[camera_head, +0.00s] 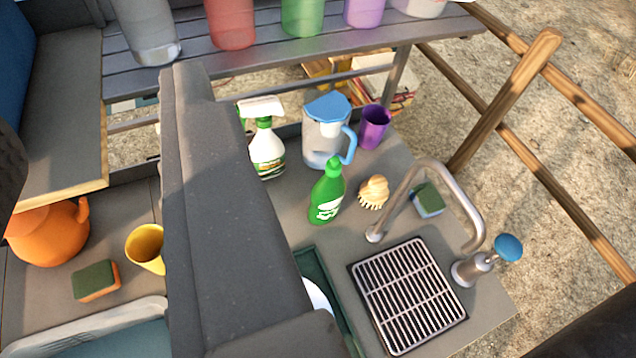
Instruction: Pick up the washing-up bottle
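The washing-up bottle (328,197) is green with a green cap and a white label. It stands upright on the grey worktop, left of the scrubbing brush and in front of the blue-lidded jug. My gripper (305,246) shows only as two dark, blurred finger parts, one at the left edge and one at the bottom right corner. They are wide apart, with nothing held between them. The bottle stands apart from both of them and is in full view.
A white spray bottle (266,152), jug (322,142) and purple cup (373,128) stand behind the bottle. The brush (374,192), curved tap (468,200) and drain grid (408,292) are to its right. A tall dark partition (222,200) rises on its left.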

